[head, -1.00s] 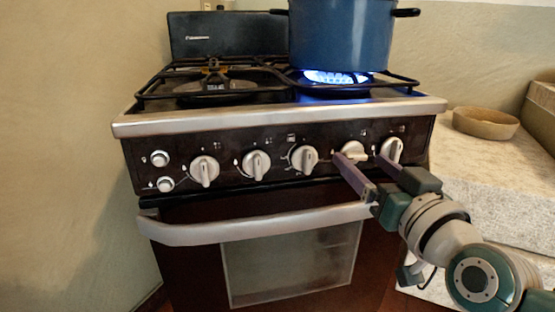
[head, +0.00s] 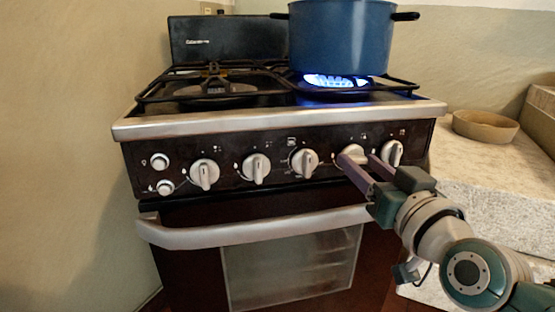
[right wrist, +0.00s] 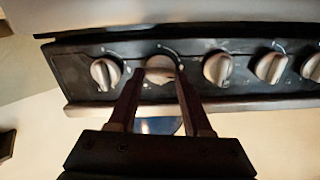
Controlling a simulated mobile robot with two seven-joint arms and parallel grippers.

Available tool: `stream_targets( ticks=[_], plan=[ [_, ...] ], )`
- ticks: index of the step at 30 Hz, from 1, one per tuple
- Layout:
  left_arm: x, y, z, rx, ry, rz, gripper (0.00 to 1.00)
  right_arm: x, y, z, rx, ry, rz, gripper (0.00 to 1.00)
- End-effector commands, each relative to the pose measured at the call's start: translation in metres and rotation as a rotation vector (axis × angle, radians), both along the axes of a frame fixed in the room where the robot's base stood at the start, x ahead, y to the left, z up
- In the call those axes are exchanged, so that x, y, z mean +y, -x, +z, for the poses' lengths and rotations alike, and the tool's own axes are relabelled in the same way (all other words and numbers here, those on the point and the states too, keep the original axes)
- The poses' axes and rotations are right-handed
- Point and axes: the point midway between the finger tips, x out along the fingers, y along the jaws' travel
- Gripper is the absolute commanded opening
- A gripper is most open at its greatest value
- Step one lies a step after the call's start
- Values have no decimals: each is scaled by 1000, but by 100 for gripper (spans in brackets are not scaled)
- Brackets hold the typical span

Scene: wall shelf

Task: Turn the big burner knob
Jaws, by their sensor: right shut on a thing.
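The stove's front panel (head: 230,182) carries a row of several white knobs. My right gripper (head: 357,160) is shut on the fourth knob from the left (head: 352,153), with one finger on each side of it. In the right wrist view the gripped knob (right wrist: 160,63) sits between the two fingertips, partly hidden by them. No label marks it readably as the big burner knob. A blue flame (head: 335,80) burns under the blue pot (head: 340,38) on the right side of the cooktop. My left gripper is out of view.
The neighbouring knobs (head: 305,161) (head: 393,151) stand close on both sides of the gripped one. The oven handle (head: 240,228) runs below the panel. A tan bowl (head: 486,127) rests on the counter (head: 495,180) at the right. The left burner (head: 212,88) is bare.

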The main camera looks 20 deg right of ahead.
Motion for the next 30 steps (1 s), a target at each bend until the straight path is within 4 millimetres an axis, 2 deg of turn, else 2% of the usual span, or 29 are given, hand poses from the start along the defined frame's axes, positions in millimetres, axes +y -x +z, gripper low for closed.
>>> stream_targets(
  ticks=[1,3,16,30],
  plan=[
    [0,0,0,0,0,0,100,0,0,0,0,0,0,8],
    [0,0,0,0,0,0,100,0,0,0,0,0,0,0],
    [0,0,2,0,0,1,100,0,0,0,-10,-65,0,0],
    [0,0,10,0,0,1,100,-1,0,0,-67,-445,0,0]
  ],
)
